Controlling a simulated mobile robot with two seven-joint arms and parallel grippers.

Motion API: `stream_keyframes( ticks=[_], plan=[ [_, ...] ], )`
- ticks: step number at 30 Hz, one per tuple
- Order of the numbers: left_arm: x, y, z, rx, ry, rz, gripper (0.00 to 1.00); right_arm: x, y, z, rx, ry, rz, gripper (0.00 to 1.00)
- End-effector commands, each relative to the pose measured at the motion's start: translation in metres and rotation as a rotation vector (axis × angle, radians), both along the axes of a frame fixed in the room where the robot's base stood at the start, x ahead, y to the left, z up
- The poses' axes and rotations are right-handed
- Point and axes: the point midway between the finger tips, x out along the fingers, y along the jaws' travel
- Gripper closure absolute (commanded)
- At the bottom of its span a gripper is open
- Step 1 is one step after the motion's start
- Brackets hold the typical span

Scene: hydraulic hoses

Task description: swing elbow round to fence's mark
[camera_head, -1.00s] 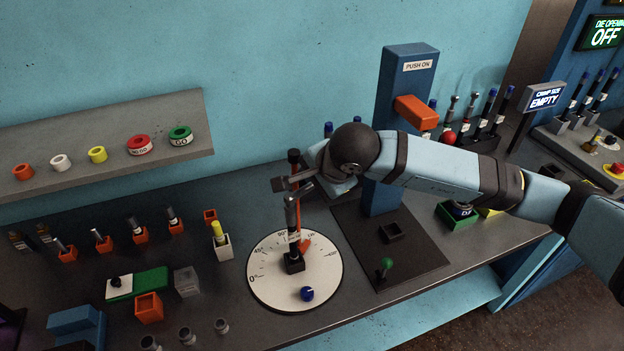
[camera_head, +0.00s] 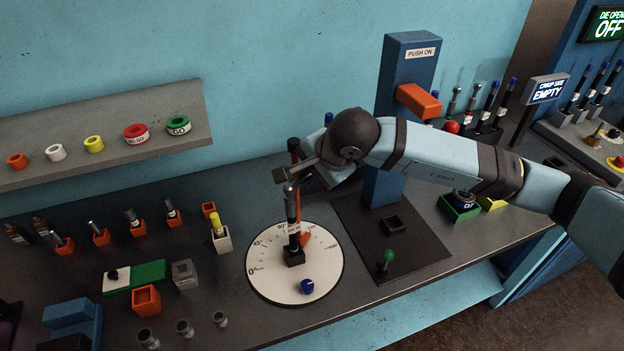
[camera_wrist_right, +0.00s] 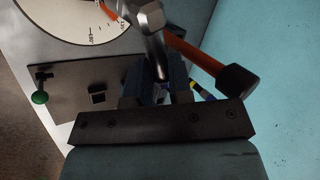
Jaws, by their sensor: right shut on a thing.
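The elbow (camera_head: 291,206), a grey metal fitting, stands upright in a dark block on the white round dial (camera_head: 268,284). My right gripper (camera_head: 287,178) is shut on the elbow's upper part. The right wrist view shows the silver elbow (camera_wrist_right: 147,20) running in between the jaws (camera_wrist_right: 158,88). The orange fence (camera_head: 304,241) stands on the dial close behind the elbow, with a tall dark-capped post. The fence's post also shows in the right wrist view (camera_wrist_right: 194,55), beside the jaws. Its exact mark is partly hidden. My left gripper is out of view.
A blue knob (camera_head: 307,287) sits at the dial's front. A blue press column (camera_head: 399,75) with an orange block and a dark plate with a green-knobbed lever (camera_head: 388,257) stand to the right. Several small holders stand left of the dial. A grey shelf (camera_head: 60,180) holds coloured rings.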

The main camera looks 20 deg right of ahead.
Motion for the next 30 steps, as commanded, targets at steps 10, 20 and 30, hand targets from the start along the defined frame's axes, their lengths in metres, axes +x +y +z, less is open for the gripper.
stream_keyframes(
  ticks=[10,20,30],
  plan=[
    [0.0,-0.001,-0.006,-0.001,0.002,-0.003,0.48,0.001,0.0,0.0,0.001,-0.001,0.03,0.92],
    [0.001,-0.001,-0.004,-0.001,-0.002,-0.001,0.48,0.001,0.0,0.001,0.001,-0.002,0.03,0.55],
    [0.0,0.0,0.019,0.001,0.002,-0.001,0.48,-0.004,0.0,0.007,0.0,0.002,-0.059,0.55]
  ],
)
